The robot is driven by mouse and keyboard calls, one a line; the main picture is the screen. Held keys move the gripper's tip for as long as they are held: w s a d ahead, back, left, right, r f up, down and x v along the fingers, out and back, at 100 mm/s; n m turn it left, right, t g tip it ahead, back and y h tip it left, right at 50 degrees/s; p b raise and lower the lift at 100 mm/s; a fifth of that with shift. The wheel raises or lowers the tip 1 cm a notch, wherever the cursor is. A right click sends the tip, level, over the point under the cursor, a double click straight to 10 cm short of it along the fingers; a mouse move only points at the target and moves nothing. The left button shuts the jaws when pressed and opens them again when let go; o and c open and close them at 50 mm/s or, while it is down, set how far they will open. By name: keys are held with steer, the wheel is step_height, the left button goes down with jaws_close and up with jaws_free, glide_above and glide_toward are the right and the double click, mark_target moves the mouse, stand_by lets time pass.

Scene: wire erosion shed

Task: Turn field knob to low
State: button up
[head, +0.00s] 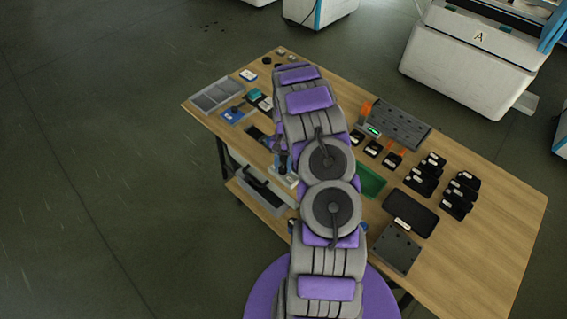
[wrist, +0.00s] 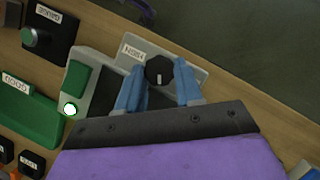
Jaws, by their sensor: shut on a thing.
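A round black knob (wrist: 160,71) with a short white pointer mark sits on a grey box (wrist: 195,72) in the wrist view. The mark is on the side of the knob toward my gripper. A small white label (wrist: 132,53) is beside the knob; I cannot read it surely. My gripper (wrist: 159,86) has its blue fingers on either side of the knob and is shut on it. In the head view my gripper (head: 283,163) is low over the grey box (head: 287,181) at the table's near edge; the knob cannot be made out there.
A green block (wrist: 76,80) and a lit white lamp (wrist: 70,109) are beside the knob. A black box with a green button (wrist: 30,37) and a green tray (wrist: 30,122) lie left. The wooden table (head: 485,245) carries several black parts on its right; its right end is clear.

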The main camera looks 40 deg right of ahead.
steer(key=shift+w+r+n, duration=0.1)
steer(key=shift+w+n, duration=0.05)
steer(key=shift+n, duration=0.15)
steer(key=o, duration=1)
steer(key=shift+a, duration=0.1)
steer(key=shift+o, duration=0.2)
steer(key=shift+s, duration=0.2)
steer(key=m, duration=0.1)
steer(key=m+b, duration=0.2)
steer(key=shift+s+d+f+t, duration=0.2)
steer(key=shift+d+f+t, duration=0.1)
steer(key=shift+t, duration=0.1)
steer(key=shift+d+m+t+y+b, duration=0.2)
steer(key=shift+m+t+y+b, duration=0.1)
steer(key=shift+m+b, duration=0.5)
steer(key=shift+a+r+m+t+b, duration=0.15)
steer(key=shift+a+m+t+b, duration=0.2)
steer(key=shift+m+b, duration=0.55)
